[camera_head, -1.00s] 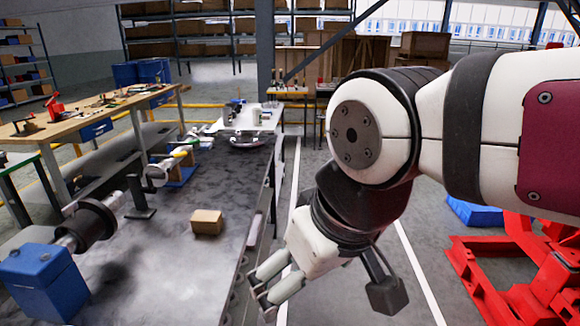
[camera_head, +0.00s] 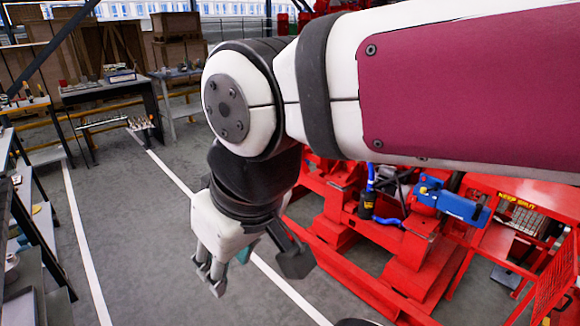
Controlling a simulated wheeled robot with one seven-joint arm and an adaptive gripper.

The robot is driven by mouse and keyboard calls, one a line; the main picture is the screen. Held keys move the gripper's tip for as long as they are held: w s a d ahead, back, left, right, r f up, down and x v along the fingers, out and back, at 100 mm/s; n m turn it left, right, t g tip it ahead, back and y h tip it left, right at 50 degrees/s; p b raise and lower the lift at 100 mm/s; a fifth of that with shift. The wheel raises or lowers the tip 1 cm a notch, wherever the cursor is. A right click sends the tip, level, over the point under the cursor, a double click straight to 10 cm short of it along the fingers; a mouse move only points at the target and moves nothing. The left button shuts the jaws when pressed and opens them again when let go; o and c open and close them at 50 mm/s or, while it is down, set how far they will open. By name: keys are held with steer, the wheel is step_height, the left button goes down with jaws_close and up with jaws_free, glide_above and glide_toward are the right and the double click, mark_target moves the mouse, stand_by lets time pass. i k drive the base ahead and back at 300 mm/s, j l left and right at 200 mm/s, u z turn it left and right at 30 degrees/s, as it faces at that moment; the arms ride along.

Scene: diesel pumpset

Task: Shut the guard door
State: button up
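A red mesh panel (camera_head: 556,280) stands at an angle at the lower right edge of the head view, partly cut off. It looks like the guard door, standing out from a red guard frame (camera_head: 535,203) with a yellow label. Dark mesh shows inside the frame. My gripper (camera_head: 209,277) hangs over the grey floor at the left of centre, pointing down, well apart from the door and frame. I see nothing held.
The red pumpset base (camera_head: 400,255) with blue and black parts lies between my gripper and the guard. My arm crosses the top right. Workbenches (camera_head: 105,88) and shelves stand at the back left. The floor (camera_head: 130,235) with white lines is clear at the left.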

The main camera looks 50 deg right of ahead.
mark_target(561, 291)
steer(key=k+z, duration=0.15)
steer(key=z, duration=0.3)
steer(key=k+l+z, duration=0.1)
steer(key=z, duration=0.35)
steer(key=k+l+z, duration=0.15)
steer(key=z, duration=0.3)
steer(key=k+l+z, duration=0.15)
steer(key=z, duration=0.25)
steer(key=k+l+z, duration=0.1)
steer(key=l, duration=0.3)
steer(key=k+l+z, duration=0.15)
steer(key=l, duration=0.2)
steer(key=k+l+z, duration=0.1)
steer(key=l, duration=0.35)
steer(key=k+l+z, duration=0.15)
steer(key=l, duration=0.25)
